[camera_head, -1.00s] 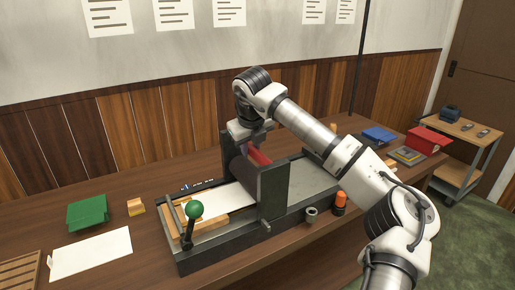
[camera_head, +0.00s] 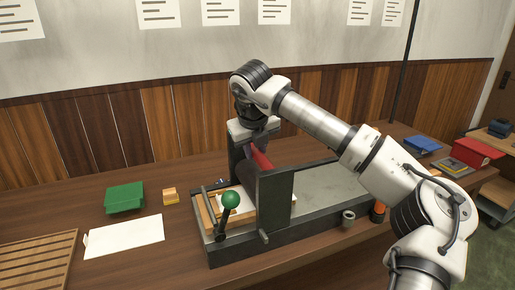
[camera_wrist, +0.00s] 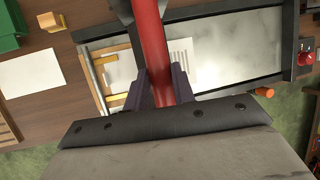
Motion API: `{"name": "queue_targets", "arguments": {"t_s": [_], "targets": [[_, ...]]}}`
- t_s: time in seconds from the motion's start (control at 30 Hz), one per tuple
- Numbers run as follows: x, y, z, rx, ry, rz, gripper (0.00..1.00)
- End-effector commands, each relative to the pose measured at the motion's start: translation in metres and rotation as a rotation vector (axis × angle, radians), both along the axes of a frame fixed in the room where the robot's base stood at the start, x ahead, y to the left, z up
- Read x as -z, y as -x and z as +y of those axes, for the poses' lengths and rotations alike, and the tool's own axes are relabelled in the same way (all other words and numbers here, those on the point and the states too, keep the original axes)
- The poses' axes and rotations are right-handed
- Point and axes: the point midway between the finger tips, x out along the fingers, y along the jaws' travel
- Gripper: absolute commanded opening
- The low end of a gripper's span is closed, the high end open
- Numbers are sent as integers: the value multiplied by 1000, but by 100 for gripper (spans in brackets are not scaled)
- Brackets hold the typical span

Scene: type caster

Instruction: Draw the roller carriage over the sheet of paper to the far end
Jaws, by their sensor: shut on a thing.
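The roller carriage has dark grey side plates (camera_head: 273,205) and a red crossbar (camera_head: 262,160). It stands upright across the long press bed (camera_head: 325,217), near the end with the green-knobbed lever (camera_head: 230,200). My gripper (camera_head: 256,145) is shut on the crossbar from above. In the wrist view the dark fingers (camera_wrist: 160,85) lie on both sides of the red bar (camera_wrist: 152,40). The sheet of paper (camera_wrist: 180,60) lies on the bed under the bar, with dark printed lines showing on its right part. The carriage and arm hide some of it.
A blank white sheet (camera_head: 122,237), a green box (camera_head: 124,198), a small yellowish block (camera_head: 170,195) and a slatted wooden rack (camera_head: 35,262) lie left of the press. A grey cylinder (camera_head: 348,218) stands by its front edge. Blue (camera_head: 422,145) and red (camera_head: 475,152) items lie right.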

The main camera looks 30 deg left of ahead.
Motion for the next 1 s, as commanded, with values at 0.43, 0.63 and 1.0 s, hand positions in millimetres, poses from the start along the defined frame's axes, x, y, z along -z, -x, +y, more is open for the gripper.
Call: {"name": "queue_targets", "arguments": {"t_s": [0.43,0.63,1.0], "targets": [[1,2,2,-6,-2,4,47],[-10,6,-1,-4,-1,0,47],[-81,36,-15,-4,-3,-1,47]]}}
